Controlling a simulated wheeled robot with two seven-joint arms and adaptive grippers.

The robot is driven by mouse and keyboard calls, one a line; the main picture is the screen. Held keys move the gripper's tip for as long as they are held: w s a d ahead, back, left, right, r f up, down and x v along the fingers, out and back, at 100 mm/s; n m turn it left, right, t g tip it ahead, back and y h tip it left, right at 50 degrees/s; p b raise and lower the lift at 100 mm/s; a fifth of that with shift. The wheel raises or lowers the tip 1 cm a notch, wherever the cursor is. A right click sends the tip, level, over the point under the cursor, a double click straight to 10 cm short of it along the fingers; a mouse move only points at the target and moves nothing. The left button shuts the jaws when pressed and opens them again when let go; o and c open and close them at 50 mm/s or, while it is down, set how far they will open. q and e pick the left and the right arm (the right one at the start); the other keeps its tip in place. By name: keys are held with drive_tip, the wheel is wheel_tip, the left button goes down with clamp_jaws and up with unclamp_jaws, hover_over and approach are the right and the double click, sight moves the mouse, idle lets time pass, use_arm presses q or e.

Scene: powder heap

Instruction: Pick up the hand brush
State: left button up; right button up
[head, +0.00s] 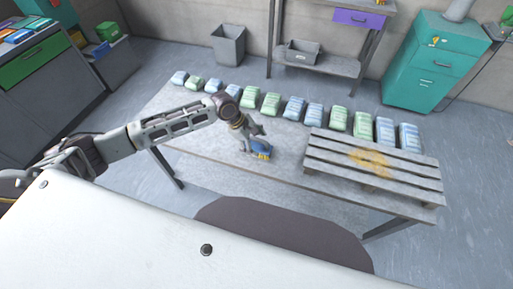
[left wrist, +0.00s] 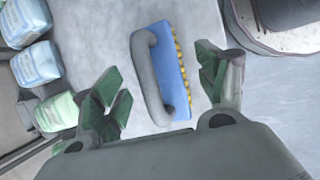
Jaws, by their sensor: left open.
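The hand brush (head: 259,151) lies on the grey table (head: 210,150), left of the pallet. It has a blue block, yellow bristles and a grey handle. In the left wrist view the brush (left wrist: 172,75) lies between and beyond my fingertips, its bristles facing right. My left gripper (head: 249,137) is just over the brush in the head view. In the left wrist view my left gripper (left wrist: 160,88) is open, with green-padded fingers on either side of the handle, apart from it. My right gripper is not in view.
A slatted pallet (head: 330,157) with a yellow powder heap (head: 371,160) stands on the table's right. Several blue and green bags (head: 270,103) line the back edge. A grey bin (head: 229,45) and a teal cabinet (head: 425,65) stand behind. The table's front left is clear.

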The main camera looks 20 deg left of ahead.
sight(259, 146)
use_arm(q)
drive_tip(key=shift+x, duration=1.75)
drive_tip(key=c, duration=1.3)
drive_tip(key=shift+o, duration=0.2)
drive_tip(key=shift+r, duration=0.15)
drive_tip(key=shift+w+r+p, duration=0.1)
drive_tip(key=shift+r+p, duration=0.25)
drive_tip(key=shift+r, duration=4.55)
drive_tip(key=o, duration=0.6)
drive_tip(key=shift+r, duration=0.1)
drive_tip(key=c, duration=0.4)
